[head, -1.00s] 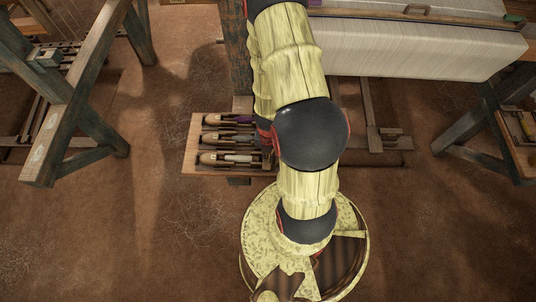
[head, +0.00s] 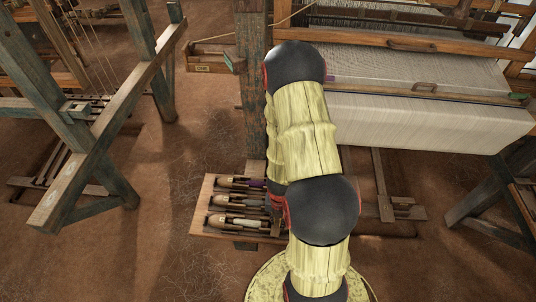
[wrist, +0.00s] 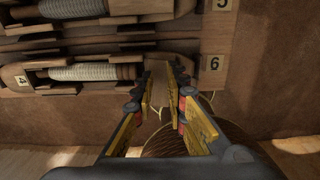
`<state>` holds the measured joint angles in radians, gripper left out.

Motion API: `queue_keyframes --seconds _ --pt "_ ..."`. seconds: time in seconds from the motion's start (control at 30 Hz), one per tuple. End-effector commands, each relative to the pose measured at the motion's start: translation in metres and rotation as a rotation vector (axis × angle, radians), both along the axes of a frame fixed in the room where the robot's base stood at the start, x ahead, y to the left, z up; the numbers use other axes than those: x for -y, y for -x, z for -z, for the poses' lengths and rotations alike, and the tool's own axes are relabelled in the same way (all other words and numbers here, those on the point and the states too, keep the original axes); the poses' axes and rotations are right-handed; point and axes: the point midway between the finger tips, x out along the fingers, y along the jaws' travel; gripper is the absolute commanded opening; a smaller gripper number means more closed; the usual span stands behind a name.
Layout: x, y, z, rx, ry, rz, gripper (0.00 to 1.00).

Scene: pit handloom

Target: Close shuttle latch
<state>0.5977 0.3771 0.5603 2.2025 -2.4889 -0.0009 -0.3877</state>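Several wooden shuttles with wound yarn lie side by side on a wooden rack (head: 208,228) in the head view. The wrist view shows two closer: the near shuttle (wrist: 95,72) with a pale bobbin, and another shuttle (wrist: 75,9) above it. I cannot make out which part is the latch. My gripper (wrist: 163,70) is open and empty in the wrist view.
A loom post (head: 252,90) rises behind the rack. The loom's pale cloth (head: 420,122) lies to the right, and a timber frame (head: 95,160) stands at left. The brown floor (head: 130,255) is clear left of the rack.

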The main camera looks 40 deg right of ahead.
Motion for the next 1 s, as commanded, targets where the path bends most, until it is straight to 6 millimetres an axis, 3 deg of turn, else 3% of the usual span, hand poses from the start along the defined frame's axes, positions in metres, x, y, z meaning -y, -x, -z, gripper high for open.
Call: queue_keyframes --seconds 0.03,0.33,0.57,1.0 --pt "0.0 0.0 -0.015 0.0 0.0 0.0 0.14" --pt "0.0 0.0 -0.065 -0.001 0.001 0.002 0.14" --pt "0.019 -0.031 -0.079 0.078 0.086 0.124 0.14" --pt "0.047 -0.081 -0.135 0.243 0.221 0.39 0.14"
